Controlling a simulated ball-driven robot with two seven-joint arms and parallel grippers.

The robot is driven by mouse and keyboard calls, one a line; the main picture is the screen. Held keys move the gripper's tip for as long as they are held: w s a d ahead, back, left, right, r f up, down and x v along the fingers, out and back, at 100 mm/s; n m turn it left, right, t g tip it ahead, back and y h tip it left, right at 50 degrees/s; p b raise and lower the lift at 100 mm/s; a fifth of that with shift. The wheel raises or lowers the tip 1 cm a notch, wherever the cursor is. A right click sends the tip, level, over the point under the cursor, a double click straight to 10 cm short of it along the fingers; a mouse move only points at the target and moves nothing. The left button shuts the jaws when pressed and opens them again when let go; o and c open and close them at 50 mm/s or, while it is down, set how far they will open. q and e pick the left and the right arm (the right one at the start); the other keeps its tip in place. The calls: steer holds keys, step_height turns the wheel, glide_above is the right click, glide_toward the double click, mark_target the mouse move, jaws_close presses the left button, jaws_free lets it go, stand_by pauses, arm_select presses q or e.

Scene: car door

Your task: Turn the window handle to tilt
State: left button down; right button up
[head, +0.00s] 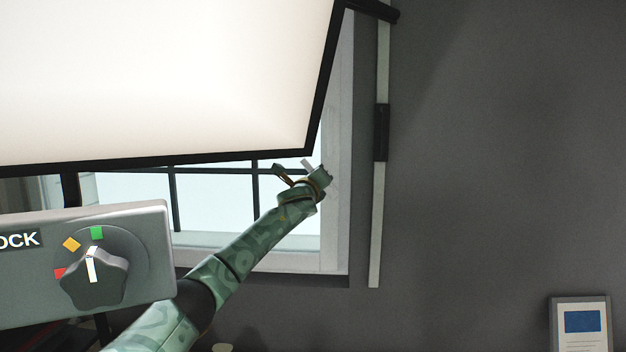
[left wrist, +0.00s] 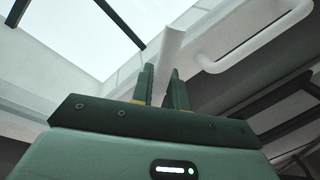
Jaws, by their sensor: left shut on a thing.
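The window handle shows in the head view as a small pale grey lever (head: 308,165) at the right side of the window frame, pointing up and to the left. My left gripper (head: 299,178) reaches it from below. In the left wrist view the handle (left wrist: 169,50) is a flat white bar rising between the two dark green fingers. My left gripper (left wrist: 160,86) is shut on it. The handle's base is hidden behind the gripper. My right gripper is in neither view.
A large white panel with a black edge (head: 170,80) hangs over the window's upper part. A grey box with a dial (head: 95,268) stands at the lower left, close to my left arm. A vertical rail (head: 376,220) runs right of the window frame (head: 336,140). A white curved bar (left wrist: 255,42) shows in the wrist view.

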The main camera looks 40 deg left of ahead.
arm_select(q)
steer(key=m, duration=0.2)
steer(key=w+d+r+m, duration=0.1)
steer(key=m, duration=0.1)
steer(key=shift+d+h, duration=0.15)
steer(key=shift+h, duration=0.15)
steer(key=shift+w+d+r+m+g+h, duration=0.15)
steer(key=shift+w+d+m, duration=0.25)
steer(key=shift+m, duration=0.7)
steer(key=shift+w+d+m+g+h, duration=0.15)
steer(key=shift+w+d+m+g, duration=0.2)
steer(key=shift+m, duration=0.75)
steer(key=c, duration=1.5)
jaws_free()
steer(key=shift+o, duration=0.3)
steer(key=shift+d, duration=0.1)
